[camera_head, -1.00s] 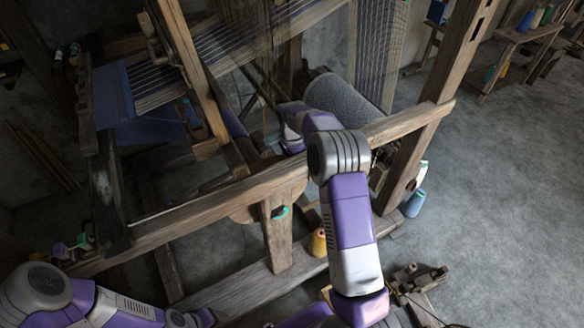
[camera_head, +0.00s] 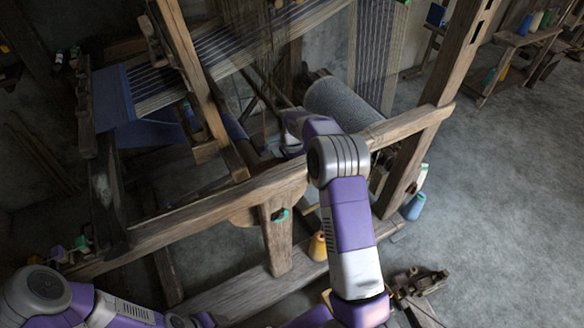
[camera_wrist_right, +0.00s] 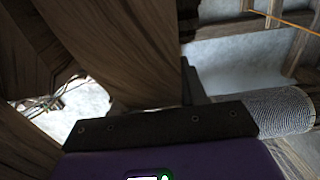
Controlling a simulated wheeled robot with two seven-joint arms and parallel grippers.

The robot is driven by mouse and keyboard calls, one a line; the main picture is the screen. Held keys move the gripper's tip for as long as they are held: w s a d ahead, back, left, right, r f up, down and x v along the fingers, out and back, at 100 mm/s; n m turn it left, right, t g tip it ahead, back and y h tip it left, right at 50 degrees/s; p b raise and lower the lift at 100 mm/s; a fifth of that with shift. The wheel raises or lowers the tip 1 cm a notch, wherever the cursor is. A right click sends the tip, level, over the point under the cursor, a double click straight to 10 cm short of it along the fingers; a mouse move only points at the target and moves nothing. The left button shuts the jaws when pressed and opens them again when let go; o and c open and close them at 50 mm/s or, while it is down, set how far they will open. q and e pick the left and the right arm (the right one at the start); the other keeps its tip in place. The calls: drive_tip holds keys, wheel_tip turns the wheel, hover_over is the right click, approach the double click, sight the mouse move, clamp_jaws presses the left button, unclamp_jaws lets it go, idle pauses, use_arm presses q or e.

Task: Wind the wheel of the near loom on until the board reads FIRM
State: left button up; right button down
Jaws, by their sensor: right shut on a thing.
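The near loom (camera_head: 210,198) is a large wooden frame with dark blue cloth (camera_head: 112,95) at its left and a grey cloth-covered roller (camera_head: 343,100) at the back right. A rounded wooden piece (camera_head: 243,216), possibly the wheel's lower edge, shows under the front beam; the rest is hidden. My right arm reaches over the beam, its gripper hidden behind it in the head view. In the right wrist view, my right gripper (camera_wrist_right: 190,82) shows a dark finger against brown wood (camera_wrist_right: 145,50). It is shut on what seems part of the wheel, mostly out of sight. No readable board shows.
A yellow-orange cone (camera_head: 317,246) and a blue cone (camera_head: 414,206) of yarn stand by the loom's lower rail. A small wooden device (camera_head: 418,282) lies at the lower right. A shelf with spools (camera_head: 535,22) stands at the back right.

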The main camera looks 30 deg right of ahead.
drive_tip(key=shift+d+f+y+p, duration=0.75)
drive_tip(key=shift+y+p, duration=0.15)
drive_tip(key=shift+p, duration=0.15)
drive_tip(key=shift+d+f+y+p, duration=0.3)
drive_tip(key=shift+f+y, duration=0.5)
drive_tip(key=shift+f, duration=0.1)
drive_tip(key=c, duration=0.7)
unclamp_jaws()
drive_tip(key=shift+r, duration=0.1)
drive_tip(key=p+v, duration=0.2)
drive_tip(key=v, duration=0.5)
drive_tip(key=shift+d+r, duration=0.15)
drive_tip(key=shift+r, duration=0.05)
